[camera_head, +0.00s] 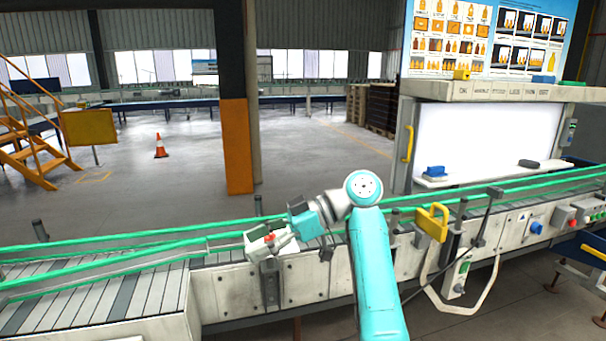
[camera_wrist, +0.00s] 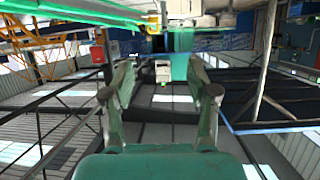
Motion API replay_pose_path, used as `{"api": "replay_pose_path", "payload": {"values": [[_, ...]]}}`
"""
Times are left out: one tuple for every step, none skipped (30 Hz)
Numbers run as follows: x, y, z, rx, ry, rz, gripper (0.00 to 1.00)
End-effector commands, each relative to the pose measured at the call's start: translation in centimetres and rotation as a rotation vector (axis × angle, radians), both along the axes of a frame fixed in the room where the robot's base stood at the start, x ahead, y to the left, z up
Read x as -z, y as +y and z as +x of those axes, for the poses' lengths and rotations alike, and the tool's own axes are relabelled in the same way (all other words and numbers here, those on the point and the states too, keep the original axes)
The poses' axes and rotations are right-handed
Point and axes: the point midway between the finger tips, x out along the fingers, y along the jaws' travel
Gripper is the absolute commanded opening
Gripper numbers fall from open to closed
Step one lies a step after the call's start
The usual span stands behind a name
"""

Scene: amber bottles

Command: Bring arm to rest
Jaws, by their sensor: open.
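My gripper (camera_head: 268,241) is at the end of my teal arm, in front of the near side of the conveyor (camera_head: 95,300) in the head view. In the wrist view my gripper (camera_wrist: 162,85) shows two fingers spread apart, with nothing between them. The wrist view is tilted, with the roof beams and windows filling much of it. No bottle shows on the visible part of the conveyor.
Green guide rails (camera_head: 120,246) run along the conveyor. A yellow handle (camera_head: 432,222) stands on its right part. A lit white inspection panel (camera_head: 470,140) stands behind at the right. An orange-based pillar (camera_head: 237,145) and a traffic cone (camera_head: 160,147) are on the open floor beyond.

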Motion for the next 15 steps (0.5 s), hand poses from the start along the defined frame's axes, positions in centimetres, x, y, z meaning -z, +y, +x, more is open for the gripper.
{"api": "replay_pose_path", "payload": {"values": [[0.8, 0.0, 0.1, 0.017, 0.012, 0.001, 0.59], [1.3, 0.0, 0.1, 0.027, 0.018, 0.002, 0.59], [1.9, 0.0, 0.2, 0.042, 0.027, 0.003, 0.59], [2.4, 0.0, 0.3, 0.054, 0.033, 0.004, 0.59], [2.9, 0.1, 0.4, 0.066, 0.040, 0.005, 0.59], [3.7, 0.0, 0.5, 0.086, 0.052, 0.006, 0.59], [4.3, 0.1, 0.5, 0.099, 0.058, 0.007, 0.59], [5.0, 0.1, 0.6, 0.117, 0.067, 0.009, 0.59], [5.9, 0.0, 0.7, 0.139, 0.079, 0.008, 0.59], [6.6, 0.0, 0.7, 0.157, 0.090, 0.010, 0.59], [7.4, 0.0, 0.8, 0.176, 0.100, 0.012, 0.59], [8.6, -0.1, 0.9, 0.205, 0.113, 0.013, 0.59], [9.6, -0.1, 0.9, 0.227, 0.126, 0.013, 0.59], [10.7, -0.2, 0.9, 0.253, 0.139, 0.015, 0.59], [12.2, -0.3, 0.9, 0.292, 0.158, 0.016, 0.59]]}}
